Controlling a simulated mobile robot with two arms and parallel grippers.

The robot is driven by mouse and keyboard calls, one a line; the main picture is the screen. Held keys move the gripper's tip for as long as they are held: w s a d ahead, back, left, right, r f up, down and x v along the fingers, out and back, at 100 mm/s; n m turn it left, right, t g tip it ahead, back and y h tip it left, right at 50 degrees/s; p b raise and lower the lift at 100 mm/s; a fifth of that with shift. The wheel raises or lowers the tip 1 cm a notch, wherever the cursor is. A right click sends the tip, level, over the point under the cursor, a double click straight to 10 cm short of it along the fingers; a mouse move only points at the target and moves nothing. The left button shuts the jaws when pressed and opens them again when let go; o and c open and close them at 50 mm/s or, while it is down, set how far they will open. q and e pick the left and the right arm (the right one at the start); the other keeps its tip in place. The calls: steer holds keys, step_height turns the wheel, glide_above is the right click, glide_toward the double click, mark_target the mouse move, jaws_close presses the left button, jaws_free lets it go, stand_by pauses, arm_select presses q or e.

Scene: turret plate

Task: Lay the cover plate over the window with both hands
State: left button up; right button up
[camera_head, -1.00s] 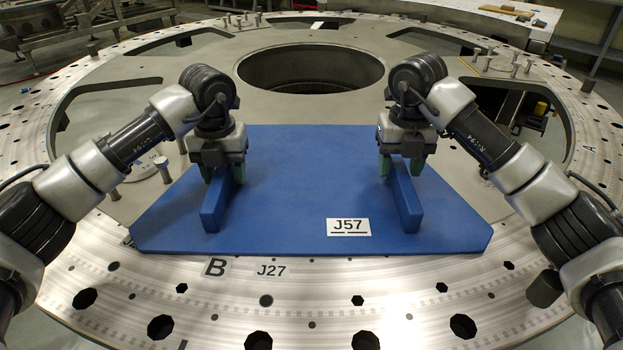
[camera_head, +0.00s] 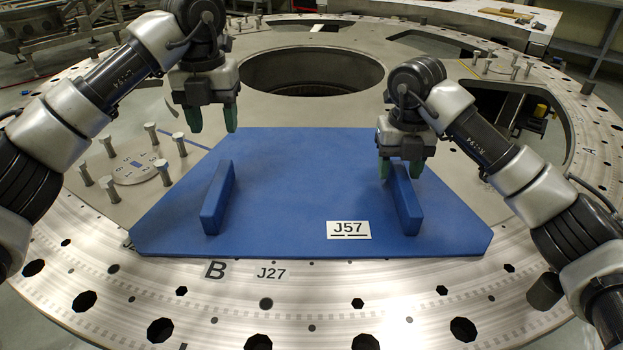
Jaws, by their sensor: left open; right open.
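The blue cover plate (camera_head: 290,200) lies flat on the turret plate, near its front rim, with a white J57 label (camera_head: 349,229) on it. It has two upright blue handles, a left one (camera_head: 218,197) and a right one (camera_head: 405,200). Whatever opening is beneath the plate is hidden. My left gripper (camera_head: 212,125) is open and empty, raised above and behind the left handle. My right gripper (camera_head: 401,171) is open, with its fingers at the far end of the right handle, one on each side.
The metal turret ring (camera_head: 330,290) has holes and the marks B and J27 in front of the cover plate. A large round opening (camera_head: 311,72) lies behind it. Several upright pins (camera_head: 162,170) stand to its left. Another window (camera_head: 505,105) is open at the right.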

arm_select(q)
steer(key=shift+r, duration=0.2)
arm_select(e)
steer(key=shift+r, duration=0.2)
step_height(320, 180, up, 12)
steer(key=shift+f, duration=0.25)
arm_select(q)
step_height(320, 180, up, 8)
steer(key=p, duration=0.7)
arm_select(e)
step_height(320, 180, up, 7)
steer(key=shift+r, duration=0.2)
arm_select(q)
steer(key=shift+r+p, duration=0.1)
steer(key=shift+p, duration=0.2)
arm_select(e)
steer(key=shift+r, duration=0.1)
arm_select(q)
step_height(320, 180, up, 7)
steer(key=p, duration=0.7)
steer(key=shift+r, duration=0.15)
arm_select(e)
step_height(320, 180, up, 8)
